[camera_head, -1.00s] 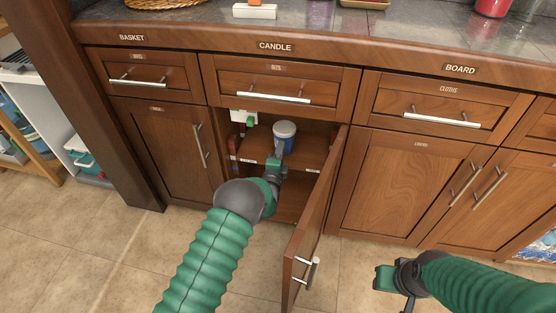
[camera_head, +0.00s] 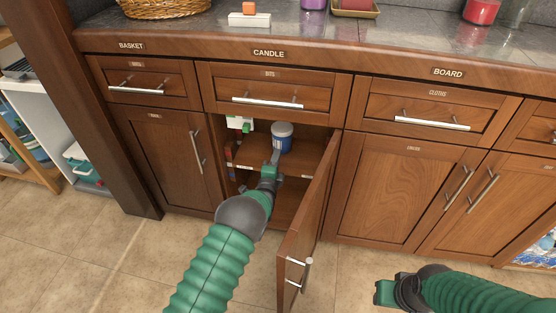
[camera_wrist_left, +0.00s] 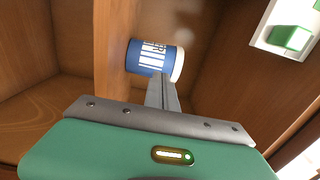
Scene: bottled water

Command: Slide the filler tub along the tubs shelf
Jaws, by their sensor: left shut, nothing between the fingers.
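The filler tub (camera_head: 282,137) is a blue tub with a white lid. It stands upright on the tubs shelf (camera_head: 258,164) inside the open cabinet under the CANDLE label. It also shows in the left wrist view (camera_wrist_left: 150,57), with a printed label on its side. My left gripper (camera_head: 275,158) is shut and empty, reaching into the cabinet just in front of the tub. In the left wrist view its closed fingers (camera_wrist_left: 162,92) overlap the tub's lid end; I cannot tell whether they touch. My right gripper (camera_head: 390,292) is low at the right, in front of the cabinets; its fingers are unclear.
The cabinet door (camera_head: 312,215) stands open to the right of my left arm. A white and green item (camera_head: 240,124) is at the cabinet's upper left. Small red and blue items (camera_head: 230,155) stand at the shelf's left end. The shelf right of the tub looks clear.

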